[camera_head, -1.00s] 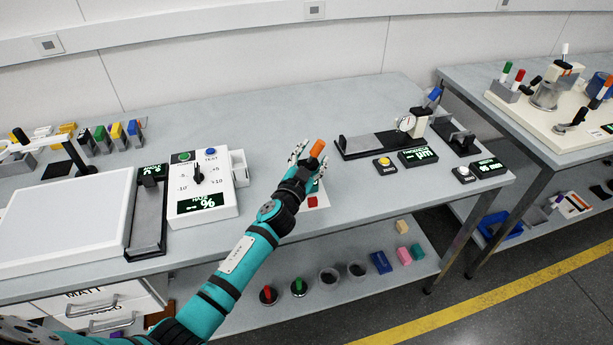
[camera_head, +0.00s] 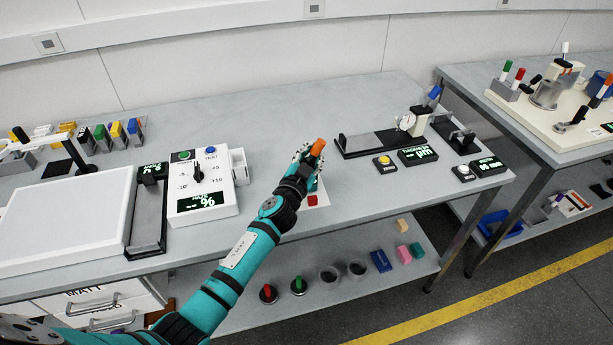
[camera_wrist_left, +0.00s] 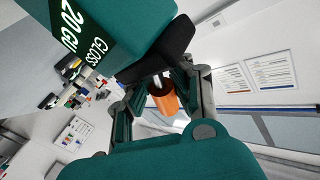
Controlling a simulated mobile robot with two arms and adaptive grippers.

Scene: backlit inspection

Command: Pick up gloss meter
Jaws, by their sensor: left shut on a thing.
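The gloss meter shows in the head view as an orange handle (camera_head: 318,147) sticking up out of my left gripper (camera_head: 305,167). The gripper is shut on it, above the grey bench, and hides most of its body. In the left wrist view the orange handle (camera_wrist_left: 164,100) sits between the fingers (camera_wrist_left: 160,92). A large teal block (camera_wrist_left: 120,25) with a dark panel reading "GLOSS 20 GU" fills the upper left there. Whether the meter touches the bench cannot be told. My right gripper is not in view.
A white card with a red square (camera_head: 313,200) lies under the gripper. A haze meter box (camera_head: 203,182) stands to the left. A thickness gauge on a black base (camera_head: 375,144) stands to the right. Bench between them is mostly clear.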

